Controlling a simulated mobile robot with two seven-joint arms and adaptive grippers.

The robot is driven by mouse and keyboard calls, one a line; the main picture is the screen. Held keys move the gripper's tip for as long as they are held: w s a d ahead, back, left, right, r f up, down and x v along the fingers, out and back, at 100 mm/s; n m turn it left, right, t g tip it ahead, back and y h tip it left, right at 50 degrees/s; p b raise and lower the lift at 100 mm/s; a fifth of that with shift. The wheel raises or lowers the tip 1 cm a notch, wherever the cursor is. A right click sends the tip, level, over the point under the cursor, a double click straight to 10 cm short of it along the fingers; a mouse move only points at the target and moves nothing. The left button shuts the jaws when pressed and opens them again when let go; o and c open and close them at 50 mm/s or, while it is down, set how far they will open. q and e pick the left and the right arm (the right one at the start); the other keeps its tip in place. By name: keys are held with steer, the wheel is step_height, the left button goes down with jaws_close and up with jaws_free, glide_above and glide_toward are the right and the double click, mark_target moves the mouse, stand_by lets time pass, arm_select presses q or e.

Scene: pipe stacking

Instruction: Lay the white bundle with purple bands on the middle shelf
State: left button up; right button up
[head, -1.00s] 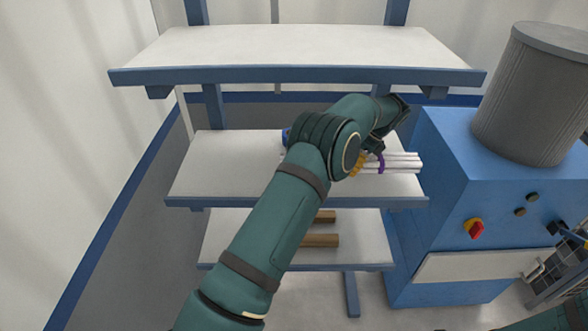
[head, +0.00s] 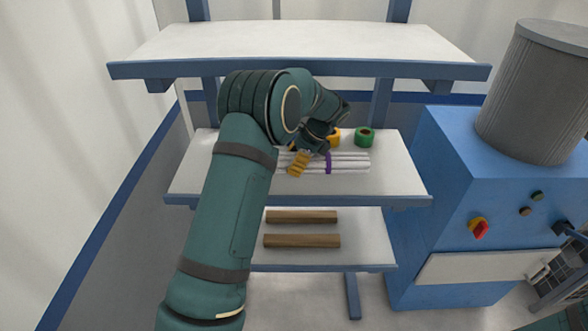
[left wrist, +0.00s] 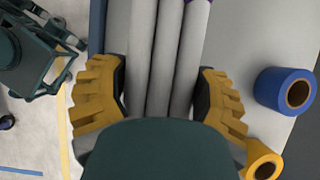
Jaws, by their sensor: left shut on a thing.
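The white bundle (head: 350,162) of pipes shows a purple band in the head view, lying lengthwise over the front part of the middle shelf (head: 400,180). Whether it touches the shelf is not clear. My left gripper (head: 305,160) is shut on the bundle near its left part, and my arm hides the left end. In the left wrist view the grey-white pipes (left wrist: 170,60) run between the yellow fingers of my left gripper (left wrist: 160,95), with a bit of purple at the top edge. My right gripper is not in view.
A green roll (head: 364,137) and a yellow roll (head: 334,137) stand behind the bundle. A blue roll (left wrist: 285,90) shows in the left wrist view. Brown bars (head: 302,241) lie on the lower shelf. The top shelf (head: 300,45) overhangs. A blue cabinet (head: 460,170) stands right.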

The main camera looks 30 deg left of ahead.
arm_select(q)
step_height(320, 180, down, 2)
steer(key=shift+w+f, duration=0.15)
steer(key=shift+f, duration=0.15)
steer(key=shift+r, duration=0.1)
steer(key=shift+f, duration=0.5)
steer(key=shift+f, duration=0.15)
steer(key=o, duration=1.3)
steer(key=shift+d, duration=0.1)
steer(key=shift+o, duration=0.2)
